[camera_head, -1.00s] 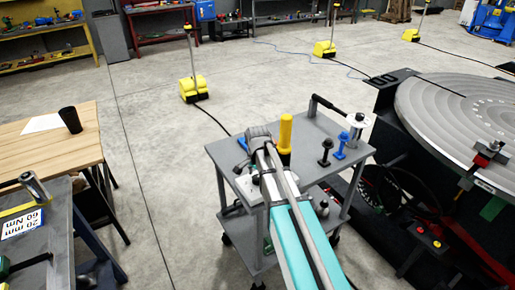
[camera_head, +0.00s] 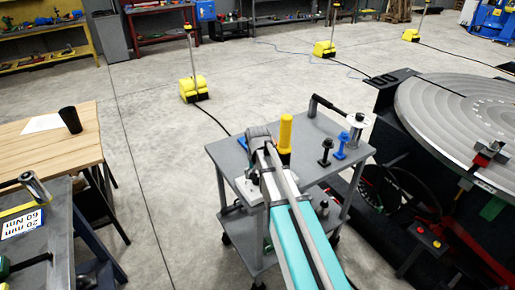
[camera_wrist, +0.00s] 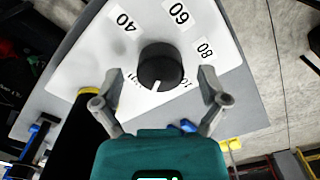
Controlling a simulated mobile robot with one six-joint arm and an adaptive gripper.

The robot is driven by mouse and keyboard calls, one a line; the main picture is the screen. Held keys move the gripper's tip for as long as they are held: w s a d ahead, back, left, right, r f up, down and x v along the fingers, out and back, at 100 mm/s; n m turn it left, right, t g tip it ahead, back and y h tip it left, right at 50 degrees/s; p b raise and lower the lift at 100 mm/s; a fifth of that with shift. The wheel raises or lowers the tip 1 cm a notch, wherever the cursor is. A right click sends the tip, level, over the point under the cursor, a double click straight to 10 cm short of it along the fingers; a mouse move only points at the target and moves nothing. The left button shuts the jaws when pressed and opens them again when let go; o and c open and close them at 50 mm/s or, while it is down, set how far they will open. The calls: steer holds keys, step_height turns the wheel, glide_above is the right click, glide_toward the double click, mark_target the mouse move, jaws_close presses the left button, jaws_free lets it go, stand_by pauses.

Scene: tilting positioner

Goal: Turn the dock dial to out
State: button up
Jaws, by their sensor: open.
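A black round dial (camera_wrist: 160,66) with a white pointer mark stands on a white plate (camera_wrist: 85,60) in the wrist view. The plate reads 40, 60 and 80; lettering near my fingers is partly hidden and I cannot read it. The pointer mark faces the bottom of the picture, towards my gripper. My gripper (camera_wrist: 161,88) is open, with one finger on each side of the dial. Whether the fingers touch the dial is unclear. In the head view my arm hides the dial; part of the white plate (camera_head: 245,188) shows beside it on the grey cart (camera_head: 225,155).
A yellow cylinder (camera_head: 286,133) stands on the cart close to my arm. A black peg (camera_head: 326,152), a blue peg (camera_head: 341,146) and a black-handled tool (camera_head: 330,107) are further right. A large round table (camera_head: 440,95) is at right; a wooden table (camera_head: 50,150) is at left.

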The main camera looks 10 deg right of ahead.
steer(key=n, duration=0.8)
steer(key=shift+n, duration=0.3)
steer(key=n, duration=0.3)
steer(key=shift+n, duration=0.4)
steer(key=n, duration=0.4)
step_height(320, 180, up, 14)
steer(key=p, duration=1.3)
steer(key=shift+p, duration=0.4)
steer(key=shift+f, duration=0.1)
steer(key=s+f+m+b, duration=0.2)
steer(key=s+m, duration=0.4)
steer(key=s, duration=0.2)
steer(key=s+f+m+b, duration=0.1)
steer(key=s+m, duration=0.5)
steer(key=s, duration=0.2)
steer(key=shift+f+m+b, duration=0.3)
steer(key=shift+f+b, duration=0.05)
steer(key=shift+b, duration=0.05)
